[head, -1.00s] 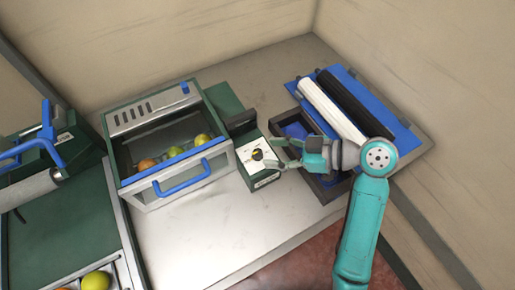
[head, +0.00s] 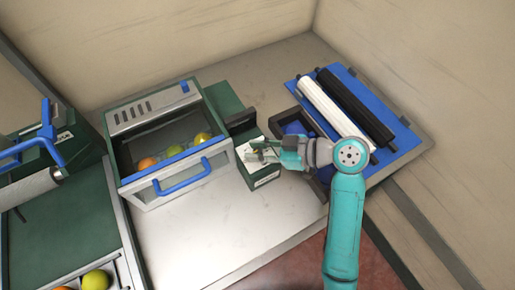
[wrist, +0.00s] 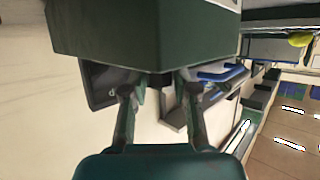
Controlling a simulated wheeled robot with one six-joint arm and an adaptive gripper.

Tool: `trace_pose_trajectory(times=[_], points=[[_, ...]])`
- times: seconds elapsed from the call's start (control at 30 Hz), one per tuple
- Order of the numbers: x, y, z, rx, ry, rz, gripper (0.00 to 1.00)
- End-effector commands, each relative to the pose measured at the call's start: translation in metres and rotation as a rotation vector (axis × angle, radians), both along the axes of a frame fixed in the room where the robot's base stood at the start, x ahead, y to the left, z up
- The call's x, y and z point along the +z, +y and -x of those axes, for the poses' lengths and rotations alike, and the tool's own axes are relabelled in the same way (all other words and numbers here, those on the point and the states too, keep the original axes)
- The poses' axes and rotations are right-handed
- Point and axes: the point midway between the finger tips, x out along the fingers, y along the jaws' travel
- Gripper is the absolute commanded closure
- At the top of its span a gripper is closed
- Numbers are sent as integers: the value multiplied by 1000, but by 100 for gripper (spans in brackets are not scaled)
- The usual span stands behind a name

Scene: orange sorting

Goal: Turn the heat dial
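The heat dial's small green box (head: 264,177) with a white top panel stands on the counter, just right of the oven-like unit (head: 140,190). My gripper (head: 258,152) reaches in from the right, its fingers over the white panel. The dial itself is hidden behind the fingers in the head view. In the wrist view my gripper (wrist: 160,88) has its two fingers apart, with a gap between them. A small dark shape shows between the tips; I cannot tell whether it is the dial or whether they touch it. A dark green block (wrist: 150,35) fills the top there.
The unit's tray holds several fruits (head: 175,152) behind a blue handle (head: 181,178). Right of the box are a dark tray with blue inside (head: 295,128) and a blue board (head: 385,124) with white and black rollers. Front counter is bare.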

Motion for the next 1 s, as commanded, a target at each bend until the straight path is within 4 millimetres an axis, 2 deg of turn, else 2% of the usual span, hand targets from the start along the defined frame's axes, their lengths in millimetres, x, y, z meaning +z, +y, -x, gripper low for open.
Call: trace_pose_trajectory(times=[0.27, 0.47, 1.0], points=[[0, 0, 1, -23, -1, 0, 100], [0, 0, 2, -111, -1, 0, 100], [0, 2, 2, -577, -2, 1, 100]])
